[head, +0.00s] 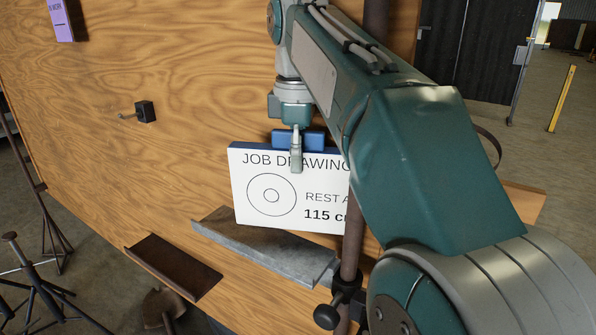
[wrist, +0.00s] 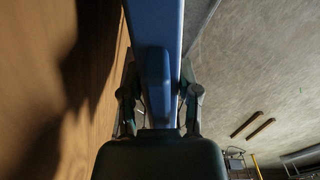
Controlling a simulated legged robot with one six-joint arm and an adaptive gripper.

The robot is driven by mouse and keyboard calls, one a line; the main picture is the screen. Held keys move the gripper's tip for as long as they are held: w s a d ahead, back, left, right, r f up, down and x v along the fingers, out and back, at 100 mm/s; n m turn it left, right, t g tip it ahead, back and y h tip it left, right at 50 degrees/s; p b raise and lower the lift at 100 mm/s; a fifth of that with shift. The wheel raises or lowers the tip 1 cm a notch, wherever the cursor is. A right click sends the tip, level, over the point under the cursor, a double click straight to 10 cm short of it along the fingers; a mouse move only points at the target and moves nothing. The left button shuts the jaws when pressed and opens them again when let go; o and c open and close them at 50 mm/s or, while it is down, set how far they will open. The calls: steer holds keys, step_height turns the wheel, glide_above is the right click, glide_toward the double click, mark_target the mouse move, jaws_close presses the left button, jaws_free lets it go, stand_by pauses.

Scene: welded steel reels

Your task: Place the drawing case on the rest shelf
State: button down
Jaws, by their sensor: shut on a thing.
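The drawing case (head: 262,200) is a white panel with a blue edge and back, marked "JOB DRAWING" with a ring figure. It hangs upright in the head view, its right part hidden behind my arm. My gripper (head: 297,160) is shut on the blue grip at its top edge. In the wrist view the blue case (wrist: 155,35) runs up between the fingers. A grey metal shelf (head: 265,250) lies along the wooden wall at the case's lower edge. I cannot tell whether they touch, or for certain that this is the rest shelf.
A brown metal ledge (head: 172,265) sits lower left of the grey shelf. A black hook (head: 145,111) sticks out of the wooden wall (head: 190,60). A brown post with a black clamp knob (head: 327,316) stands close right of the shelf. Dark stands (head: 40,270) fill the lower left.

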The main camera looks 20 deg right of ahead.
steer(key=f, duration=0.3)
steer(key=shift+a, duration=0.3)
steer(key=shift+c, duration=1.6)
jaws_free()
steer(key=shift+d, duration=0.15)
steer(key=shift+r, duration=3.75)
